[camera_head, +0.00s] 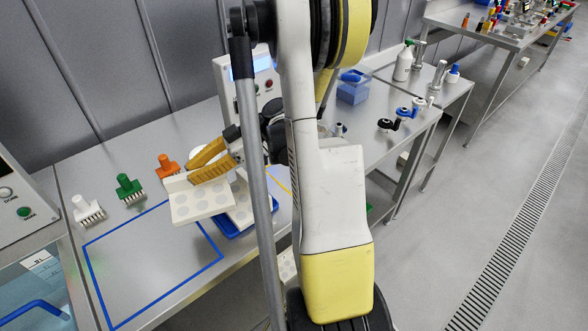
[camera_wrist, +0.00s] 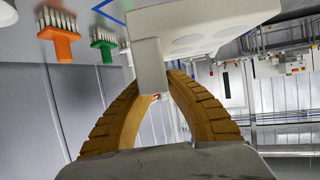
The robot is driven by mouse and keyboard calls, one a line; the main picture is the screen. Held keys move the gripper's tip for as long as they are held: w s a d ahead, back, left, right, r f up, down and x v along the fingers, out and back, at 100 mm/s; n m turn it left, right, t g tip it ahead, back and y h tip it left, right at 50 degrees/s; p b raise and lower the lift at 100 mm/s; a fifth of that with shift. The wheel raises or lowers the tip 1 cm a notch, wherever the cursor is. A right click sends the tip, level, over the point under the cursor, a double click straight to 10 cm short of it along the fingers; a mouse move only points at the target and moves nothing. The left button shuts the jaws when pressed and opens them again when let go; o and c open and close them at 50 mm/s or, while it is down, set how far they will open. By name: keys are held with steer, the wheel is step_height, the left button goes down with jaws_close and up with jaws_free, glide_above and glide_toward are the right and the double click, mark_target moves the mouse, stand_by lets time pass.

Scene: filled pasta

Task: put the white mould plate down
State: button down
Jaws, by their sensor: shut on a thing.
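The white mould plate (camera_head: 198,206) has round shallow hollows and an upright white tab at one edge. My gripper (camera_head: 196,172) is shut on that tab with its two ribbed tan fingers. In the wrist view, the fingers (camera_wrist: 155,90) meet around the white tab, and the plate (camera_wrist: 205,22) extends beyond them. The plate appears above the table, near the right end of a blue outlined rectangle (camera_head: 216,243); the gap beneath it is hard to judge. A second white dotted plate (camera_head: 241,215) sits in a blue tray (camera_head: 232,234) just right of it, partly hidden.
White (camera_head: 87,211), green (camera_head: 128,189) and orange (camera_head: 166,166) pin tools stand in a row behind the rectangle. Most of the rectangle's inside is clear. A control box (camera_head: 258,75) stands behind my gripper. A machine with a green button (camera_head: 24,212) is at left.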

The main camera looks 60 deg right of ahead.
steer(key=s+d+m+t+h, duration=0.3)
steer(key=s+d+m+h, duration=0.35)
steer(key=d, duration=0.65)
steer(key=s+d+m+t+h, duration=0.35)
steer(key=s+d, duration=0.55)
steer(key=d, duration=0.4)
steer(key=s+d+m+g+h+b, duration=0.1)
steer(key=s+d+m+h, duration=0.35)
steer(key=s+d, duration=0.5)
steer(key=shift+h, duration=0.25)
steer(key=w+f+b, duration=0.2)
steer(key=w+f, duration=0.1)
steer(key=w+a+f+b, duration=0.1)
steer(key=w+f+b, duration=0.1)
steer(key=w+f, duration=0.1)
steer(key=w+f+b, duration=0.3)
steer(key=f, duration=0.1)
steer(key=shift+w+a+f, duration=0.3)
steer(key=shift+w+f, duration=0.1)
steer(key=shift+r, duration=0.1)
